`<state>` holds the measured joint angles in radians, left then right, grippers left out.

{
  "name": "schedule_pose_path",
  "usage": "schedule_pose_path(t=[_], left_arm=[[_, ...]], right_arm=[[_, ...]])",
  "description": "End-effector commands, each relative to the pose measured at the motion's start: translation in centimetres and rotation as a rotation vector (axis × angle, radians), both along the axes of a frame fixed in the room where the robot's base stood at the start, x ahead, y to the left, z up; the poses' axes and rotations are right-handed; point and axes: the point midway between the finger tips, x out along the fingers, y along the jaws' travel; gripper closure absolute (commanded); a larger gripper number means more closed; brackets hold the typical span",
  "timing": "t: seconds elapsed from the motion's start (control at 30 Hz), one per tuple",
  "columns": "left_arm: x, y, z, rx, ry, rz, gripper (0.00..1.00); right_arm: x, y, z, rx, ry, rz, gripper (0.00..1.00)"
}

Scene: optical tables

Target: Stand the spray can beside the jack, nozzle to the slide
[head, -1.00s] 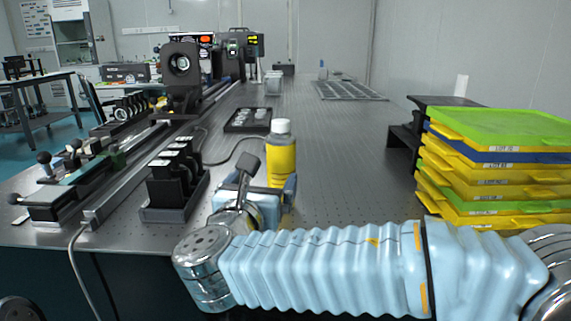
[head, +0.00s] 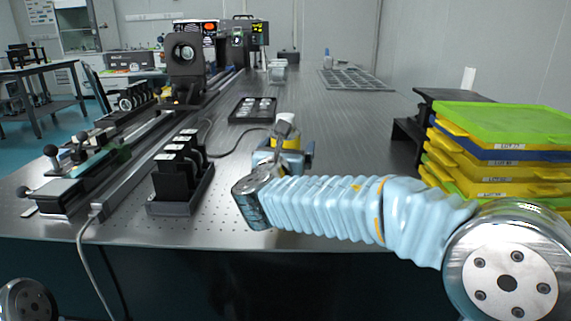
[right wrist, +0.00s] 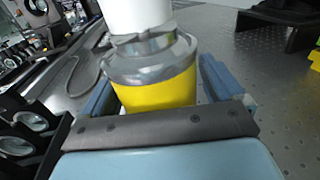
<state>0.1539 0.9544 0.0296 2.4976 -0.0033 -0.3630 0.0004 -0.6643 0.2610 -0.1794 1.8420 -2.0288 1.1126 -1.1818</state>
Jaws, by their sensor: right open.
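The spray can (head: 291,142) is yellow with a white cap and stands upright on the optical table, its lower part hidden behind my right gripper. In the right wrist view the can (right wrist: 155,92) sits between the two blue fingers, with a clear gap at the right finger. My right gripper (head: 285,158) is open around the can. A black stepped stand (head: 440,98) at the right, beside the trays, may be the jack. A long rail (head: 135,170) with carriages, perhaps the slide, runs along the left. The nozzle's direction cannot be told. My left gripper is out of view.
Stacked yellow, blue and green trays (head: 500,122) stand at the right edge. A black holder with upright plates (head: 180,172) stands left of my gripper, and a black tray (head: 253,110) lies behind it. The table (head: 345,120) right of the can is clear.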

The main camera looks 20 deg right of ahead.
Motion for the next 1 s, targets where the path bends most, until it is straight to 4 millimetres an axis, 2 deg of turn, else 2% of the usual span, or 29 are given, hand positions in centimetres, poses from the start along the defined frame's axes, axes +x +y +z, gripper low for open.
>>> schedule_pose_path(t=[0.17, 0.2, 0.6, 0.87, 1.0], left_arm=[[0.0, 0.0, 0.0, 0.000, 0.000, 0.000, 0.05], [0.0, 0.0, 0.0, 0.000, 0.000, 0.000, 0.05], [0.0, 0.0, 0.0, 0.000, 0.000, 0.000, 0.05], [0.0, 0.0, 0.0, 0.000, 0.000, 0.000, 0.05], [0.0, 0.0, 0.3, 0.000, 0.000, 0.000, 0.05]], right_arm=[[0.1, 0.0, 0.0, 0.000, 0.000, 0.000, 0.06], [0.1, 0.0, 0.0, 0.000, 0.000, 0.000, 0.09], [0.0, 0.0, 0.0, 0.000, 0.000, 0.001, 0.70], [0.0, 0.0, 0.2, 0.001, -0.003, 0.001, 0.72], [0.0, 0.0, 1.8, 0.002, -0.005, 0.001, 0.72]])
